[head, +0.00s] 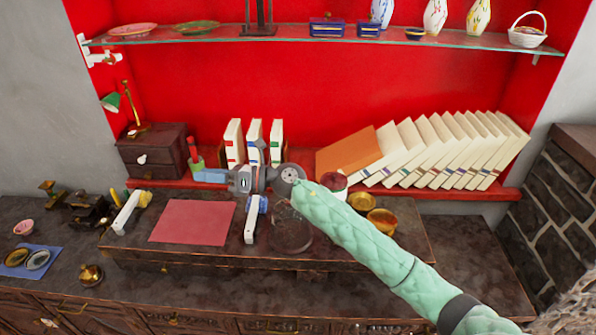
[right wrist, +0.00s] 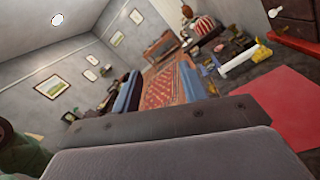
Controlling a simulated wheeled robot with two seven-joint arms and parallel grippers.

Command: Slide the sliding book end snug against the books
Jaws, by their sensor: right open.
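Three cream books (head: 254,138) stand upright on the red shelf in the head view, with gaps between them. I cannot clearly pick out the sliding book end; my arm hides part of the shelf edge. My left gripper is not in view.
A red-and-white round object (head: 333,182) and gold bowls (head: 381,222) are near my right arm. A glass shelf (head: 300,40) hangs above.

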